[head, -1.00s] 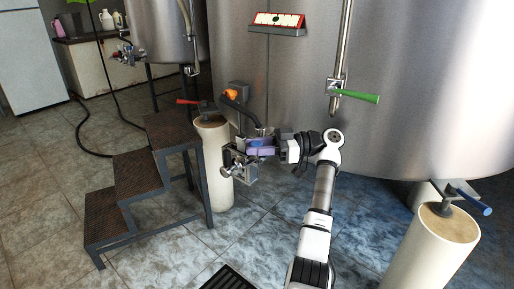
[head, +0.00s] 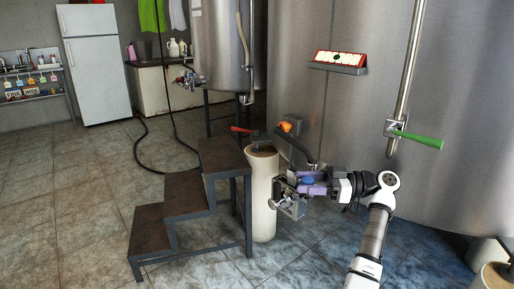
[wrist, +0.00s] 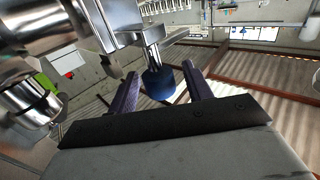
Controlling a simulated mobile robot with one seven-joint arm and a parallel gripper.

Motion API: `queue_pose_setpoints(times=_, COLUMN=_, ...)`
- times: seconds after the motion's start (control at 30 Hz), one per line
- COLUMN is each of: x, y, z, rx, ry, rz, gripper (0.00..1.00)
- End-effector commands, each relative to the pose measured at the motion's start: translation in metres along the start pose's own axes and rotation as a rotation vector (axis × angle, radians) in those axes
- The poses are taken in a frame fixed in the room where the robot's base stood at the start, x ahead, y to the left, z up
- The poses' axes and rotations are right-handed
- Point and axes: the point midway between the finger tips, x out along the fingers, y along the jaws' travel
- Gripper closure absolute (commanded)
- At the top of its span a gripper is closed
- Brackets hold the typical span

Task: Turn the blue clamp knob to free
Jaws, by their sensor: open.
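The blue clamp knob (wrist: 158,84) shows in the wrist view on a short metal stem below a shiny metal fitting. My gripper (wrist: 160,70) is open, with one dark purple finger on each side of the knob. The fingers look apart from the knob, with a gap on both sides. In the head view the knob (head: 309,181) is a small blue patch at the purple fingers of my gripper (head: 312,184), beside the metal valve fitting (head: 289,199) on the tank. The knob's exact turn angle cannot be told.
A black pipe (head: 294,146) and an orange knob (head: 285,127) sit above. A green-handled valve (head: 417,138) is at the right. Open tiled floor (head: 85,170) lies left.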

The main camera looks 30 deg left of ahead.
Motion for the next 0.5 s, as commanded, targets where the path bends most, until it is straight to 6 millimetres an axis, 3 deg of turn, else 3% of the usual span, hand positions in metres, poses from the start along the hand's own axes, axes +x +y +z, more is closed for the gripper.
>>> queue_pose_setpoints(times=0.27, x=-0.0007, y=-0.0009, z=0.0001, rx=-0.001, ry=0.000, rz=0.090, gripper=0.50)
queue_pose_setpoints(times=0.5, x=-0.0003, y=-0.0012, z=-0.0008, rx=-0.001, ry=0.000, rz=0.269, gripper=0.50)
